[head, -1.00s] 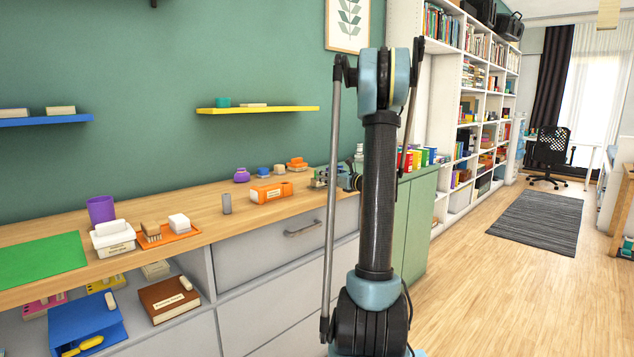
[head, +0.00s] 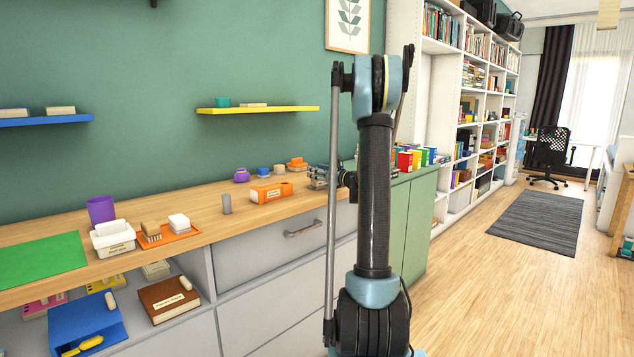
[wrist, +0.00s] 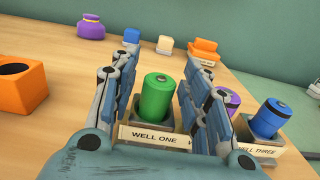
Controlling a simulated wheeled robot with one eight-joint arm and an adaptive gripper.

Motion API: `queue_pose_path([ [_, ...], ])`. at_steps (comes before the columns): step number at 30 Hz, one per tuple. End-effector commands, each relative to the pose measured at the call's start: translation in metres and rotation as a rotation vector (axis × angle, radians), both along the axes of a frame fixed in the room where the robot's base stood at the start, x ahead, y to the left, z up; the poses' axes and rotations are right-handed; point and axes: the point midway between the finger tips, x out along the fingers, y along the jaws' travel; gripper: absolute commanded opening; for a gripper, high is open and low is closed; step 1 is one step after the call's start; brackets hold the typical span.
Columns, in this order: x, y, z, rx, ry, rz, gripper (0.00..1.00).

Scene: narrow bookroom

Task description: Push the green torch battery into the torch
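The green battery (wrist: 156,100) stands upright in a grey well labelled "WELL ONE" in the wrist view. My gripper (wrist: 163,66) is open, with its fingers on either side of the battery and a visible gap to each side. In the head view my gripper (head: 322,178) is low over the counter's far right end, and the battery cannot be made out there. An orange block with a round dark hole (wrist: 22,86) stands left of my gripper, also seen in the head view (head: 271,192); I cannot tell if it is the torch.
A blue battery (wrist: 268,118) stands in the "WELL THREE" holder (wrist: 262,149), with a purple one (wrist: 228,101) partly hidden between. Purple, blue, cream and orange items (wrist: 203,51) line the back. A grey cylinder (head: 226,203) stands on the counter (head: 205,219). Bare counter lies between block and wells.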

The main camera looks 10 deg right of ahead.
Motion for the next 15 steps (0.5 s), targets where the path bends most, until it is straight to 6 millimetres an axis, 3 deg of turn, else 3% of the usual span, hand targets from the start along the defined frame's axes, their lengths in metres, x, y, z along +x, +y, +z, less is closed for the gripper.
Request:
queue_pose_path([
  [1,-0.0001,-0.0001,0.0,0.0,0.0,0.0,0.25],
  [4,-0.0002,-0.0001,0.0,0.0,0.0,0.0,0.02],
  [5,-0.0001,-0.0002,0.0,0.0,0.0,0.0,0.0],
  [15,-0.0002,-0.0003,0.0018,0.0,0.0,0.0,0.0],
])
